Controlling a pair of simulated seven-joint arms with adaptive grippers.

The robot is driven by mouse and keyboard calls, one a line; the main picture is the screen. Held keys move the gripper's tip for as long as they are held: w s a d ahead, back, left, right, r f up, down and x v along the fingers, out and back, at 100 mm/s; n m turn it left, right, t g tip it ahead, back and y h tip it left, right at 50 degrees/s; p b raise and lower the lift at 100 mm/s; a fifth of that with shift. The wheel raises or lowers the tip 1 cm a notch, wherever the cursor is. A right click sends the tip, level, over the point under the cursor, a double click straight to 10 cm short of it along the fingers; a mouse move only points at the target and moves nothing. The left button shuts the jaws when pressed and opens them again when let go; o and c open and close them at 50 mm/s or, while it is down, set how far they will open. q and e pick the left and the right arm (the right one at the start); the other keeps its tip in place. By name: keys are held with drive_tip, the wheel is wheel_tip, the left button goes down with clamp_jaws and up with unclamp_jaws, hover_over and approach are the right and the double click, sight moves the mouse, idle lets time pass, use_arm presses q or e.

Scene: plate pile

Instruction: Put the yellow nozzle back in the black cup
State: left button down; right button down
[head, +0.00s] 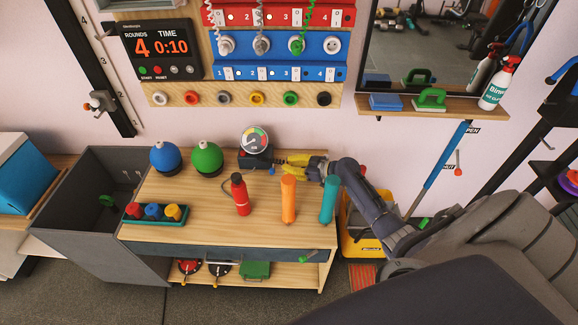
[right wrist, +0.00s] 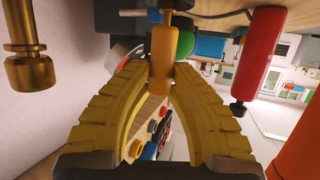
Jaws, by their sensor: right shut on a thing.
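My right gripper (head: 286,165), with yellow fingers, is low over the back of the wooden table, just right of the gauge. In the right wrist view its fingers (right wrist: 163,80) are closed around a yellow nozzle (right wrist: 163,58), whose end is tan. In the head view the fingers largely hide the nozzle. A black round cup-like fitting (head: 323,99) is at the right end of a row on the wall board, above and right of the gripper and apart from it. My left gripper is out of view.
A round gauge (head: 254,139) stands beside the gripper. A red bottle (head: 240,194), an orange cylinder (head: 288,199) and a teal cylinder (head: 328,199) stand in front. Blue (head: 165,157) and green (head: 207,157) balls are left. The table's front middle is clear.

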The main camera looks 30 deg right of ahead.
drive_tip(key=shift+f, duration=0.75)
drive_tip(key=c, duration=1.2)
unclamp_jaws()
drive_tip(key=v, duration=1.2)
